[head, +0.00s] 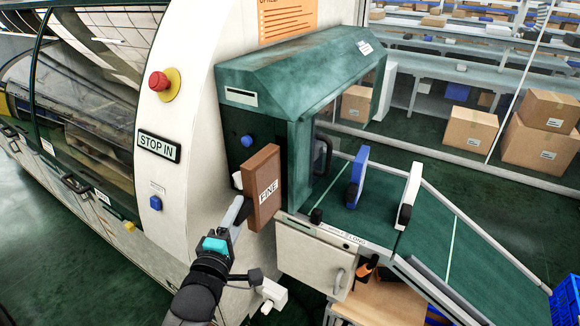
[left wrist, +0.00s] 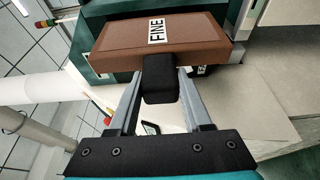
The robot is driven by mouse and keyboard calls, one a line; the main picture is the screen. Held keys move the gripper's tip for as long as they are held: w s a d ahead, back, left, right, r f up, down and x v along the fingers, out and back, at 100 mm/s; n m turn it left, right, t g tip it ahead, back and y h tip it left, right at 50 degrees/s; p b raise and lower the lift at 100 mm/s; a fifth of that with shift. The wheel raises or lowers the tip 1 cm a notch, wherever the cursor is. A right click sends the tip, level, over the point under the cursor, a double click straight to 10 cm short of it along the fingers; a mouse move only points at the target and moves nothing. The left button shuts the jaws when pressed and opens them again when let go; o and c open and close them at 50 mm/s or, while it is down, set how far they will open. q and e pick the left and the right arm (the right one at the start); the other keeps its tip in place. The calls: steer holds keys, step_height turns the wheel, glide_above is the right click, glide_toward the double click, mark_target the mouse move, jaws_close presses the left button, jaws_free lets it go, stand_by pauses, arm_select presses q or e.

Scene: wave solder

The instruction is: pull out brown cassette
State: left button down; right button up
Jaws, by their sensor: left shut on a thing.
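The brown cassette (head: 263,190) is a flat block with a white label reading FINE. In the head view it stands on edge, sticking out at the dark green panel of the machine, left of the green hood. In the left wrist view the cassette (left wrist: 115,43) has a black handle (left wrist: 160,82) on its near side. My left gripper (head: 238,203) is shut on this handle; its grey fingers (left wrist: 160,75) lie on both sides of it. How much of the cassette is still inside the slot is hidden. My right gripper is not in view.
A blue knob (head: 247,141) is above the cassette. The green hood (head: 300,75) is close on its right. A green conveyor (head: 440,235) slopes down at the right. Floor is free at lower left.

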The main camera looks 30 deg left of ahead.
arm_select(q)
steer(key=shift+s+a+p, duration=0.1)
steer(key=shift+s+p, duration=0.3)
steer(key=shift+s, duration=0.8)
